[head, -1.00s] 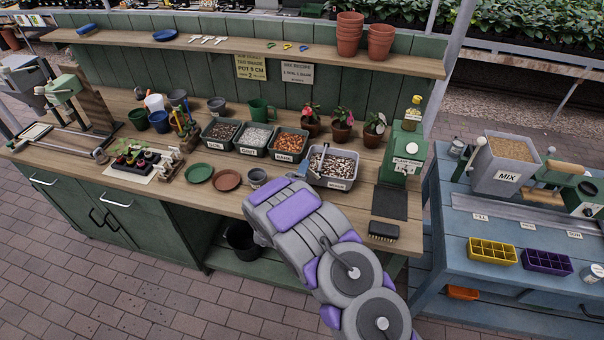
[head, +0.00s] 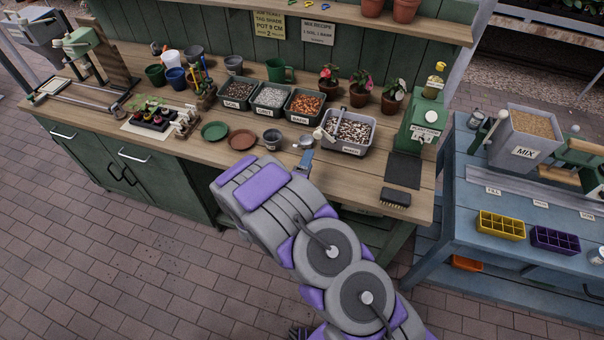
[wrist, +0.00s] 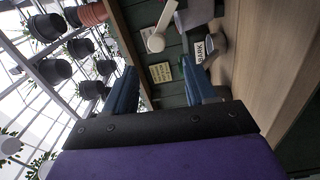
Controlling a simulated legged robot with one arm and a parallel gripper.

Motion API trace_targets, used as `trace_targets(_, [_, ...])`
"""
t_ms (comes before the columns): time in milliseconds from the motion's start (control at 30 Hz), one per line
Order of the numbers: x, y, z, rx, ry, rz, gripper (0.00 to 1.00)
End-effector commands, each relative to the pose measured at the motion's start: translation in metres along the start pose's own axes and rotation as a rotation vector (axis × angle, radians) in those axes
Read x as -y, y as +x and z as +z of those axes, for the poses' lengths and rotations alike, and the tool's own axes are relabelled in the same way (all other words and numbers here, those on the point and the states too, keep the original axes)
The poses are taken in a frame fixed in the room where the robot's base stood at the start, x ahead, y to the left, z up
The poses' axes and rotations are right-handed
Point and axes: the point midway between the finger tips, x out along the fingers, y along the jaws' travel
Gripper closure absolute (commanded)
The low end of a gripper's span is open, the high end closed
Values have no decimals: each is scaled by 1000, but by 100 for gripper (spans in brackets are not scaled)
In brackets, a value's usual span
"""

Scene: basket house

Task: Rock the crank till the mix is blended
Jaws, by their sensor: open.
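A grey tub (head: 369,144) of speckled light and dark mix stands on the potting bench. A pale round knob (head: 318,133) shows at its left side, and a thin rod rises at its back; I cannot tell how they join. In the wrist view a white knob (wrist: 155,43) on a light rod shows beyond the gap between my fingers. My gripper (wrist: 160,88) is open, with its blue fingers apart and nothing between them. In the head view one blue finger (head: 305,161) shows just in front of the tub, left of its label; the rest is hidden by my arm.
Bins of soil (head: 236,92), pale grit (head: 270,97) and bark (head: 303,105) stand behind left. Small pot (head: 272,139) and saucers lie left. A green dispenser (head: 423,125) stands right of the tub. A separate blue bench holds a MIX hopper (head: 522,140).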

Motion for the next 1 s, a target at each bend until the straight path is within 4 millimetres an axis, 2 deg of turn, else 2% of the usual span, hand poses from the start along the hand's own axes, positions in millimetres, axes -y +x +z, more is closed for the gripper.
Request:
trace_targets(100, [-1,-20,-2,-5,-1,2,44])
trace_targets(300, [0,-40,0,-2,-1,0,44])
trace_targets(500, [0,-48,1,-1,0,0,44])
trace_targets(733, [0,-48,2,0,1,0,44])
trace_targets(867, [1,-45,5,13,17,-11,55])
trace_targets(1000, [14,-27,33,120,159,-105,68])
